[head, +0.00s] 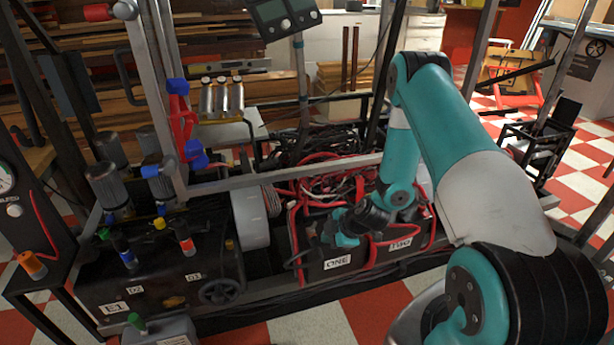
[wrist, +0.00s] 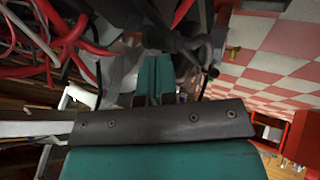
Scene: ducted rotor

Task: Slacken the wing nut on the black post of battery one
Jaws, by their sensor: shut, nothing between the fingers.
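Battery one (head: 338,272) is a dark box with a white ONE label, low in the middle of the head view. My gripper (head: 343,241) is over its top, shut and empty, pointing down and left. In the wrist view the teal fingers (wrist: 153,75) are together, with dark rounded parts (wrist: 185,45) just beyond their tips. I cannot tell whether these include the black post or its wing nut. The wing nut cannot be made out in the head view, where my gripper and cables crowd the battery top.
Battery two (head: 402,257) stands right of battery one. Red cables (head: 325,185) loop over and behind both. A metal frame rail (head: 290,174) crosses behind my gripper. A dark panel (head: 150,285) with valves and a handwheel (head: 221,291) stands left. Checkered floor is open in front.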

